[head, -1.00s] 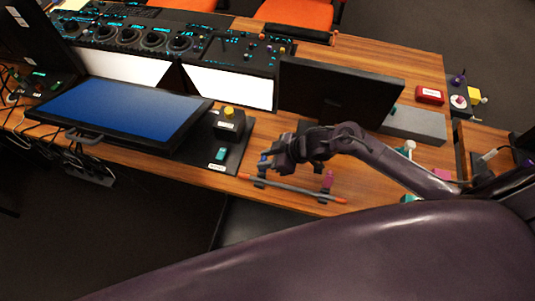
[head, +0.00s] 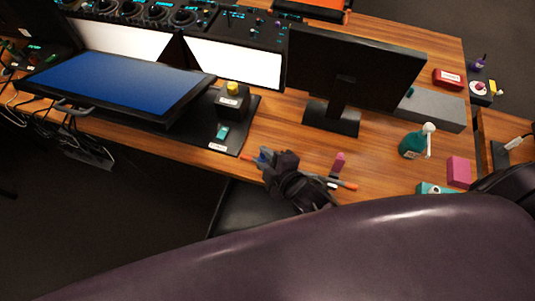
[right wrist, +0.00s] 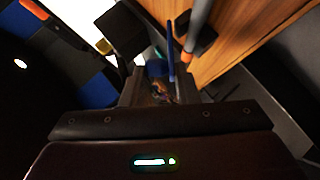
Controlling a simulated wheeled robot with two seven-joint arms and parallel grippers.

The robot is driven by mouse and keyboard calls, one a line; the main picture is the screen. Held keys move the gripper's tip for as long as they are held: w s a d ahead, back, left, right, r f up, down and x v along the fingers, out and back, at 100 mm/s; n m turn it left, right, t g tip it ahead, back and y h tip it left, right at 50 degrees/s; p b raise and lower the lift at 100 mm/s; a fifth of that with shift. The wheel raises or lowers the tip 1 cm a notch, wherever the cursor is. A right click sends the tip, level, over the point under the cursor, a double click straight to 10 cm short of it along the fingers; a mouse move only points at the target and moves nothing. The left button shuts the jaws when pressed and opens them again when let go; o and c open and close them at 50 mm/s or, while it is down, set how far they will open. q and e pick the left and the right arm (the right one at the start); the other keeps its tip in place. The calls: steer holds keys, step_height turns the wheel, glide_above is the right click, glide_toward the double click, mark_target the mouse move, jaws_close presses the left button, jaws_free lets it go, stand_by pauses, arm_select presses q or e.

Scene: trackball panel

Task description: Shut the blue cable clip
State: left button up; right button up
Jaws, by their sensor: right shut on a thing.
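The blue cable clip (head: 264,154) is at the desk's front edge, near the left end of a grey cable (head: 342,182) with orange tips. My right gripper (head: 269,164) reaches it from the front and hides most of it. In the right wrist view, blue parts of the clip (right wrist: 157,69) show between the fingers of my right gripper (right wrist: 160,92), which is shut on it. A thin blue strip stands up beside the cable (right wrist: 199,28). I cannot tell whether the clip is open or shut. My left gripper is not in view.
A pink clip (head: 339,161) stands near the cable's right end. A black monitor (head: 350,70) stands behind, and a blue-screened display (head: 115,85) is at left. A teal spray bottle (head: 413,143) and a pink block (head: 459,171) are at right.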

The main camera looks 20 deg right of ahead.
steer(key=shift+s+a+f+n+t+h+b, duration=0.35)
steer(key=shift+f+n+t, duration=0.3)
steer(key=shift+t, duration=0.35)
steer(key=shift+s+a+f+n+t+b, duration=0.1)
steer(key=shift+s+f+n+t+b, duration=0.1)
steer(key=shift+f+n+t+b, duration=0.25)
steer(key=shift+s+a+f+n+t+b, duration=0.1)
steer(key=shift+s+n+t+b, duration=0.15)
steer(key=shift+n+t, duration=0.4)
steer(key=shift+f, duration=0.1)
steer(key=o, duration=0.9)
steer(key=shift+s, duration=0.15)
steer(key=shift+f, duration=0.15)
